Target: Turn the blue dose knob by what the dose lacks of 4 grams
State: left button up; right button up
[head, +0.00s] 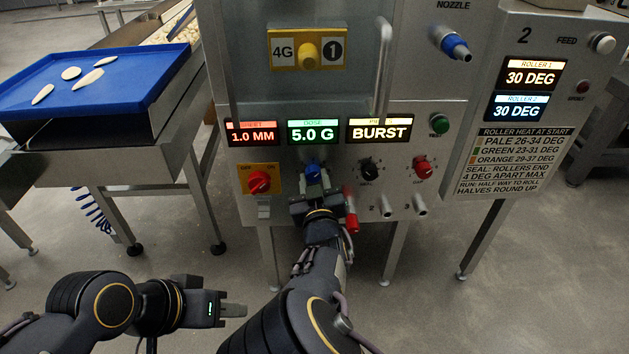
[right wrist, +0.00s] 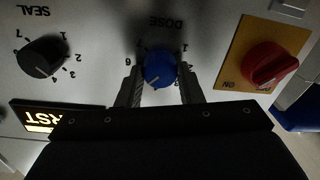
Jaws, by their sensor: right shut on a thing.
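The blue dose knob (head: 313,168) sits on the machine front below the green dose display (head: 313,132), which reads 5.0 G. My right gripper (head: 314,188) is at the knob, its fingers pointing into the panel. In the right wrist view the blue knob (right wrist: 159,71) sits between the two fingers of my right gripper (right wrist: 160,88), one on each side. A pale mark shows on the knob's lower left in that view; part of the number ring is hidden. A yellow plate (head: 307,50) reads 4G and 1. My left gripper (head: 232,310) is low, away from the machine.
A red switch (head: 259,182) is left of the knob, a black seal knob (head: 369,169) and a red knob (head: 422,168) right. A red handle (head: 351,210) hangs close by my right gripper. A blue tray (head: 110,75) with pale pieces is at left. Floor space is open.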

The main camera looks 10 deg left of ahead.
jog(key=n, duration=0.4)
jog(key=shift+p, duration=0.35)
jog(key=shift+a+n+p, duration=0.1)
jog(key=shift+n+p, duration=0.25)
jog(key=shift+n, duration=1.75)
jog(key=o, duration=1)
